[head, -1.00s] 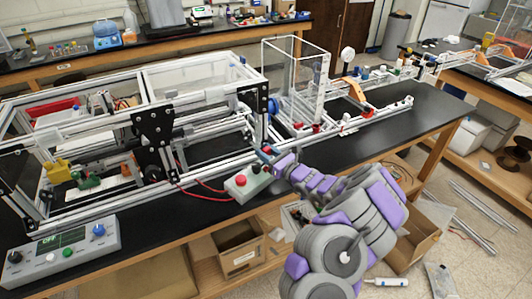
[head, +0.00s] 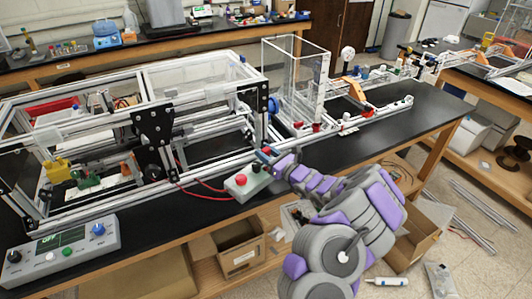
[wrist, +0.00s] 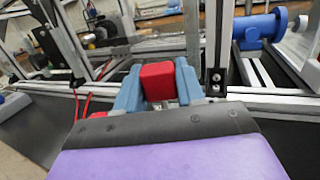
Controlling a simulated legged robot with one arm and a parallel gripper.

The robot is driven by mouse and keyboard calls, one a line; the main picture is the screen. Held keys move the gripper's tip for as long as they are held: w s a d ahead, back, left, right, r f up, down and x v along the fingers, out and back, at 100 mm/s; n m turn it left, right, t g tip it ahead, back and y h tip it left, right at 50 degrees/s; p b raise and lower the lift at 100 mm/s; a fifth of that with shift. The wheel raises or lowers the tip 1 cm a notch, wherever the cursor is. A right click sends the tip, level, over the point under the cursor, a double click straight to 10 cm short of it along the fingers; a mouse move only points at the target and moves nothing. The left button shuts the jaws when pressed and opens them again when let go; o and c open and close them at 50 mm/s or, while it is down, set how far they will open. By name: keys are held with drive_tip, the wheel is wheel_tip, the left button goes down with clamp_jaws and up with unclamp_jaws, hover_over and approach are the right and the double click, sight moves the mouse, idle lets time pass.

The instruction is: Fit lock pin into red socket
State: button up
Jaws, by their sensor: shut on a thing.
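My gripper (wrist: 158,88) has blue-grey fingers shut on a red block (wrist: 158,80), which looks like the head of the lock pin. In the head view my gripper (head: 265,155) is small, at the front edge of the extrusion frame (head: 205,165), close to a black corner bracket. I cannot tell whether the held piece touches the frame. The red socket cannot be told for sure; small red parts (head: 298,125) sit on the rail right of the gripper.
A control box with a red button (head: 241,181) stands just below my gripper, with red wires beside it. A clear upright box (head: 300,75) and a blue cylinder (wrist: 260,29) are to the right. Black bench top (head: 385,130) is free at right.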

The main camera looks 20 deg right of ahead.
drive_tip(key=shift+f+b, duration=0.4)
drive_tip(key=shift+f, duration=0.45)
drive_tip(key=o, duration=1.1)
drive_tip(key=shift+s, duration=0.1)
drive_tip(key=p+v, duration=0.2)
drive_tip(key=v, duration=0.6)
drive_tip(key=p+v, duration=0.2)
drive_tip(key=v, duration=0.7)
drive_tip(key=shift+d+f, duration=0.2)
drive_tip(key=shift+d, duration=0.05)
drive_tip(key=shift+a+r, duration=0.1)
